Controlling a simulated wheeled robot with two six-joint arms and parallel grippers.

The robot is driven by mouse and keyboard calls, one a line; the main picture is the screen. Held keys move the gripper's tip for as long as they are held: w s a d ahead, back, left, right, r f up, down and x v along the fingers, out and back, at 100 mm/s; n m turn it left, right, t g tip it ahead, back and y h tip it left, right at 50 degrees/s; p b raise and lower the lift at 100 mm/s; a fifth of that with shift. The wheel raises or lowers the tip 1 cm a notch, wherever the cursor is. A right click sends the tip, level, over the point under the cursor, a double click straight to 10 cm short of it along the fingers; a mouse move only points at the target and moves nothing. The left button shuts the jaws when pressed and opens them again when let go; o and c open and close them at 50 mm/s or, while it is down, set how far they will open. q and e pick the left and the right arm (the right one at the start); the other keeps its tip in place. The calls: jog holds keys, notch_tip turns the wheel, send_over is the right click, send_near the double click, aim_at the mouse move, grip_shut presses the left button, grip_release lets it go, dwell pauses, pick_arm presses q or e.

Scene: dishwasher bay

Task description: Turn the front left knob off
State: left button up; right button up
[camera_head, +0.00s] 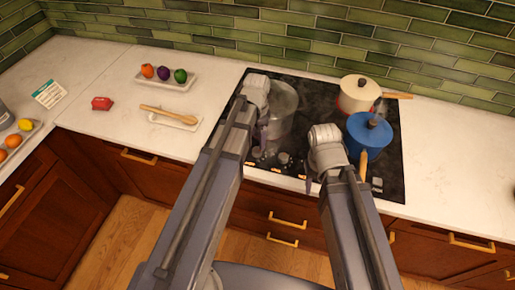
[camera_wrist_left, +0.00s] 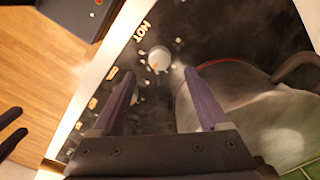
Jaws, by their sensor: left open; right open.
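A row of light knobs (camera_head: 283,158) runs along the front edge of the black cooktop (camera_head: 391,182), partly hidden by my arms. In the left wrist view a round pale knob (camera_wrist_left: 159,58) with an orange mark sits just beyond my open left gripper (camera_wrist_left: 160,74), roughly between its fingertips; I cannot tell whether they touch it. My right gripper (camera_head: 309,185) is open and empty near the front edge.
A metal pot (camera_head: 285,104) stands at the cooktop's left, close to my left gripper. A cream pot (camera_head: 352,104) and a blue pot (camera_head: 357,146) stand to the right. A spoon rest (camera_head: 160,120) lies left.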

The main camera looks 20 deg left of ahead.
aim_at(257, 150)
pick_arm(q)
notch_tip(257, 150, down, 7)
jog(key=b, duration=0.6)
jog(key=shift+r, duration=0.1)
jog(key=shift+c, duration=0.2)
grip_shut()
